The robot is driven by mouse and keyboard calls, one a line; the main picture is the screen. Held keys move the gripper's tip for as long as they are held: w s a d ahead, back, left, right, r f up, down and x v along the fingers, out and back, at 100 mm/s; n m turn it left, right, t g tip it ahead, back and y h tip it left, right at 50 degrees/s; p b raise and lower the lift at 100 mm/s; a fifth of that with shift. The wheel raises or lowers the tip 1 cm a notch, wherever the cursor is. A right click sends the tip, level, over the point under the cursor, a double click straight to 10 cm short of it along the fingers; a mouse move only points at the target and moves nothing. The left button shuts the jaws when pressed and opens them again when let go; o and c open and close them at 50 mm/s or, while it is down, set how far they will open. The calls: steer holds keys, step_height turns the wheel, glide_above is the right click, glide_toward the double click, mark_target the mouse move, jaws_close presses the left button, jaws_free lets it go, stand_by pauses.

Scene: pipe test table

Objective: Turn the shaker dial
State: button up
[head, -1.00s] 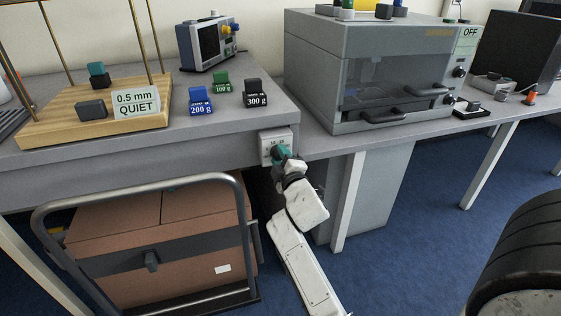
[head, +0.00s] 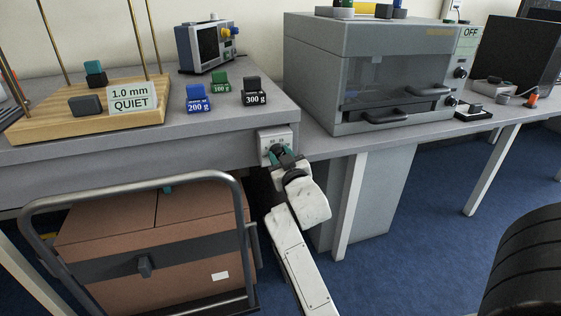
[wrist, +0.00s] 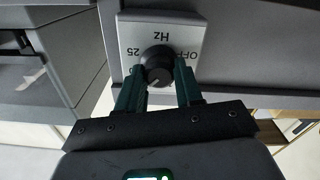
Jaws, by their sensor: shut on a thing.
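The shaker dial is a round black knob (wrist: 157,63) on a pale plate (head: 266,138) at the right end of the left bench's front edge. In the wrist view the plate shows upside-down lettering: "OFF", "Hz" and "25". Other marks are partly hidden by the fingers. My gripper (wrist: 160,82), with two dark teal fingers, is shut on the knob, one finger at each side. In the head view my gripper (head: 282,158) reaches the plate from below and mostly hides the knob.
A wooden platform (head: 60,128) with brass rods carries a sign (head: 132,98) reading "1.0 mm QUIET". Several labelled weights, including the 300 g one (head: 254,92), stand on the bench. A cart (head: 140,184) with a box stands below left. A table leg (head: 348,205) is close right of my arm.

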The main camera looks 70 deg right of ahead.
steer(key=m+b, duration=0.1)
steer(key=m, duration=0.1)
steer(key=m+b, duration=0.1)
steer(key=m, duration=0.1)
steer(key=shift+f+m, duration=0.2)
steer(key=shift+m, duration=0.2)
stand_by(0.4)
steer(key=o, duration=1)
steer(key=shift+r, duration=0.15)
steer(key=shift+o, duration=0.2)
steer(key=v, duration=1)
steer(key=shift+s+a, duration=0.2)
steer(key=shift+s, duration=0.15)
